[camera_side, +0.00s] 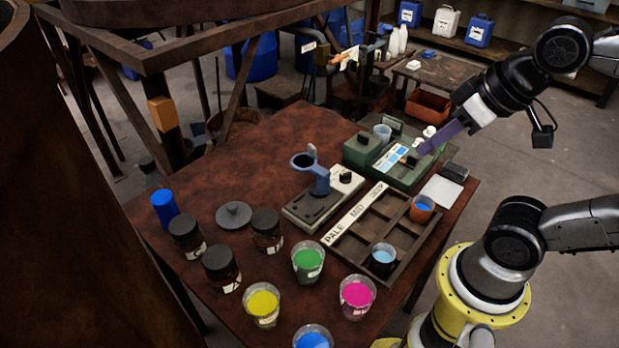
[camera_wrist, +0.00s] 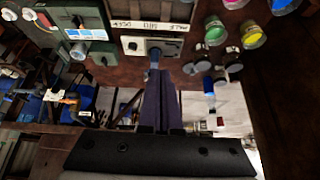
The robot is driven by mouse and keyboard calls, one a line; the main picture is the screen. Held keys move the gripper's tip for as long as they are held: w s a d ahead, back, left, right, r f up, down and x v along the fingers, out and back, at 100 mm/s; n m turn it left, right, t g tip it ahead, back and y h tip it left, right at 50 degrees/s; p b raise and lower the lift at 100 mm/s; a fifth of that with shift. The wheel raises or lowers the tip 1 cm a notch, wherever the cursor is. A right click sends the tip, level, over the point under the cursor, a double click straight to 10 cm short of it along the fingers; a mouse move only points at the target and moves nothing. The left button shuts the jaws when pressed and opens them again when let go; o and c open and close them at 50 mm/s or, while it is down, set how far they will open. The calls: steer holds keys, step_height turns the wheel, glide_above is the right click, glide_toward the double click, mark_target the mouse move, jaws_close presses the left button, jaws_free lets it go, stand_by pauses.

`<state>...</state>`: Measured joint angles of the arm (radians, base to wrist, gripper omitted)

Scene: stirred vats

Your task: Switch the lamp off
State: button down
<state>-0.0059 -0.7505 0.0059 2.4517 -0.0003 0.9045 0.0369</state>
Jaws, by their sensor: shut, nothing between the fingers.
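No glowing lamp can be made out, and I cannot tell for sure which thing is the lamp. A green bench unit (camera_side: 402,176) at the table's back right carries a blue-and-white strip and white knobs (camera_side: 429,131). Left of it stands a pale-and-dark base (camera_side: 312,209) with a blue ring holder (camera_side: 317,174) and a black knob (camera_side: 346,177). My gripper (camera_side: 424,150) is shut and empty, its purple fingers slanting down over the green unit's right part. Contact cannot be told. In the wrist view the fingers (camera_wrist: 157,75) point toward the base (camera_wrist: 167,47).
Open cups of yellow (camera_side: 263,306), green (camera_side: 308,260) and pink (camera_side: 357,296) stand in front. Dark jars (camera_side: 220,266) stand left. The table's back left is clear.

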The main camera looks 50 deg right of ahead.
steer(key=shift+s+f, duration=0.25)
steer(key=shift+f, duration=0.2)
steer(key=shift+s+f, duration=0.2)
steer(key=shift+f, duration=0.25)
